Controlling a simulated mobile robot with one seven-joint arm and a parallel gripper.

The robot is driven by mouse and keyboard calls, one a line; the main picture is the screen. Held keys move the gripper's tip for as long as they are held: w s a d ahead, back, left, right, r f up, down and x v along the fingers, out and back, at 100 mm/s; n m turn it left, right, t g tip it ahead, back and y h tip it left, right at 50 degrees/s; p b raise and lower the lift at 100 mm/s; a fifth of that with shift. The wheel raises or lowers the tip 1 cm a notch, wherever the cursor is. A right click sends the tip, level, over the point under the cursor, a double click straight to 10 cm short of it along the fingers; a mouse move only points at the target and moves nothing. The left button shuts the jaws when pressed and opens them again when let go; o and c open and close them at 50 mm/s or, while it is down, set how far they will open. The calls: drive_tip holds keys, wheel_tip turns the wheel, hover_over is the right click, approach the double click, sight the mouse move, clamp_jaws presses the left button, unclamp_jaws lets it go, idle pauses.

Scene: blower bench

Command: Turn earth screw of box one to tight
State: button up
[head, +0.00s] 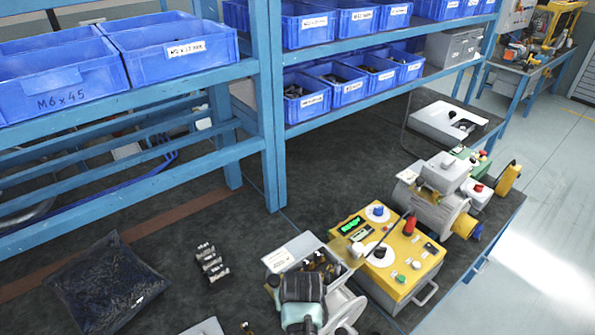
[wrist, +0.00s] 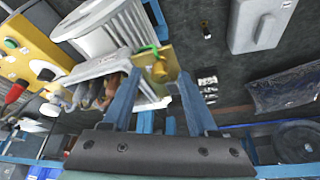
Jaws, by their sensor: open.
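Box one, an open terminal box (head: 290,251), sits on a finned grey motor (wrist: 105,32) at the front of the bench. In the wrist view its light wall and several dark wire ends (wrist: 112,88) show left of my gripper. The earth screw (wrist: 159,71) is a brass piece on a yellowish plate, with a green wire (wrist: 149,49) beside it. My gripper (wrist: 158,82) is open, its two blue fingers either side of the screw in the picture. I cannot tell whether they touch it. The head view does not show the screw clearly.
A yellow tester (head: 392,258) with knobs stands close to the right of the box. A second motor unit (head: 436,205) stands beyond it. A dark bag of parts (head: 105,287) and small metal pieces (head: 211,263) lie left. Blue shelving (head: 271,110) with bins rises behind.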

drive_tip(key=n+b, duration=0.1)
drive_tip(key=n, duration=0.1)
drive_tip(key=n+y, duration=0.1)
drive_tip(key=n, duration=0.1)
drive_tip(key=n+g+y+b, duration=0.1)
drive_tip(key=n, duration=0.1)
drive_tip(key=shift+w+d+f+n+b, duration=0.1)
drive_tip(key=shift+w+d+n+b, duration=0.1)
drive_tip(key=shift+d+n+b, duration=0.15)
drive_tip(key=n+g+b, duration=0.1)
drive_tip(key=n, duration=0.1)
drive_tip(key=n+g+y+b, duration=0.1)
drive_tip(key=n+b, duration=0.1)
drive_tip(key=n, duration=0.1)
drive_tip(key=shift+w+f, duration=0.1)
drive_tip(key=shift+w, duration=0.05)
drive_tip(key=shift+d+r+n+y+b, duration=0.15)
drive_tip(key=shift+r+n+y+b, duration=0.2)
drive_tip(key=shift+n, duration=0.1)
drive_tip(key=b+v, duration=0.3)
drive_tip(key=v, duration=1)
drive_tip(key=w+a+r+m+t+h+b, duration=0.2)
drive_tip(key=w+a+r+m+t+b, duration=0.15)
drive_tip(key=w+r+t, duration=0.45)
wheel_tip(320, 180, up, 13)
drive_tip(key=s+a+m+t+h+b, duration=0.1)
drive_tip(key=m+t+b, duration=0.2)
drive_tip(key=m+t, duration=0.2)
drive_tip(key=shift+t, duration=1.2)
drive_tip(key=shift+s+a, duration=0.1)
